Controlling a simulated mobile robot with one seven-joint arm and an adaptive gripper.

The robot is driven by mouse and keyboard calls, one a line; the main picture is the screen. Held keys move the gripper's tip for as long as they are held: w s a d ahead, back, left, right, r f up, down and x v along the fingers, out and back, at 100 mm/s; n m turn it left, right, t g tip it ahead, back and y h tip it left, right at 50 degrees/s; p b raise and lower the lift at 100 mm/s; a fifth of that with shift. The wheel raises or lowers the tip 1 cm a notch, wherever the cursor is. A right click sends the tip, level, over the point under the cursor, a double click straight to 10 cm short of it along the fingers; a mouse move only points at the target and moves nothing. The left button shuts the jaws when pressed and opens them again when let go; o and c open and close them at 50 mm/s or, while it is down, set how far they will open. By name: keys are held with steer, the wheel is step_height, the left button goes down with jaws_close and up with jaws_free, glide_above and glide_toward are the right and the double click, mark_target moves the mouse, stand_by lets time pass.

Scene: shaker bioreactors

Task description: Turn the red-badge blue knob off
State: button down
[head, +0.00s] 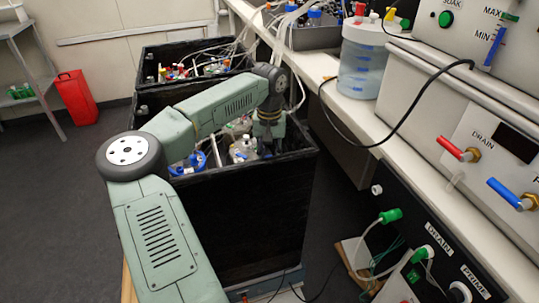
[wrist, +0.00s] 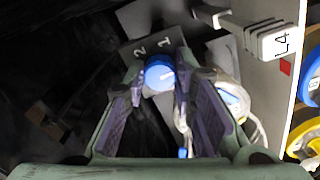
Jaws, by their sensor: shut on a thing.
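A round blue knob (wrist: 159,74) sits between my fingertips in the wrist view, below a grey plate marked 1 and 2. My gripper (wrist: 160,82) is shut on this knob. A small red badge (wrist: 286,67) shows on a pale plate to the right, close to an L4 label (wrist: 281,43). A larger blue ring-shaped part (wrist: 312,76) is cut off at the right edge near that badge. I cannot tell which blue part the badge marks. In the head view, my gripper (head: 268,146) reaches down into the near black crate (head: 245,215), and the knob is hidden there.
Yellow round parts (wrist: 305,137) and pale tubing lie right of my fingers. Blue-handled parts (head: 190,163) and a clear vessel (head: 243,150) stand in the crate. A second crate (head: 160,65) stands behind. A bench with a bottle (head: 362,65) and control boxes runs along the right.

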steer(key=shift+m, duration=0.5)
steer(key=c, duration=1.3)
jaws_free()
steer(key=shift+c, duration=0.2)
steer(key=shift+r, duration=0.1)
step_height(320, 180, up, 12)
